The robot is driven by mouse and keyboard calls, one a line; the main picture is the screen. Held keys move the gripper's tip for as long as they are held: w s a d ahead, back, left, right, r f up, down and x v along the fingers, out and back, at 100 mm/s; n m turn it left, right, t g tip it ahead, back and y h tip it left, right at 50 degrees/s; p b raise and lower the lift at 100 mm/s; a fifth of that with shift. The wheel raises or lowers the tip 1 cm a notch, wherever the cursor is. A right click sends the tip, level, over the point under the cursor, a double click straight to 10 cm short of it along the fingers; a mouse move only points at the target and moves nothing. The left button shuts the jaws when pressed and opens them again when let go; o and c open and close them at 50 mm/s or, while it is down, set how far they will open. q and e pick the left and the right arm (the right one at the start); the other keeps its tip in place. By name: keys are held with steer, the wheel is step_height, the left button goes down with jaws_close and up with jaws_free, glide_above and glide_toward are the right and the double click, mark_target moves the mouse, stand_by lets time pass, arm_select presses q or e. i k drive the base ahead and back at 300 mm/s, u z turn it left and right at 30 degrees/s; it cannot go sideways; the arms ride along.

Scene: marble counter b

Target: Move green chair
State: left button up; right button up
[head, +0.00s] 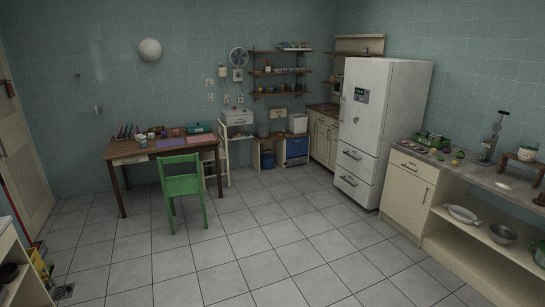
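The green chair (182,186) stands upright on the tiled floor in the left middle of the head view. Its back faces me, and it is at the near side of a brown wooden table (165,147), overlapping the table's right half in the picture. I cannot tell whether the chair touches the table. Neither my left nor my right gripper shows in the head view.
The grey tiled floor (245,245) is clear in front of the chair. A white fridge (392,115) and a counter with open shelves (470,185) line the right. A cream chair (222,160) stands behind the table's right end. A door (20,150) is at far left.

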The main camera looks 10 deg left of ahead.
mark_target(178, 186)
steer(key=u, duration=0.2)
steer(key=i, duration=2.1)
steer(key=u, duration=0.5)
steer(key=i, duration=1.95)
steer(key=u, duration=0.3)
steer(key=i, duration=1.05)
steer(key=u, duration=0.1)
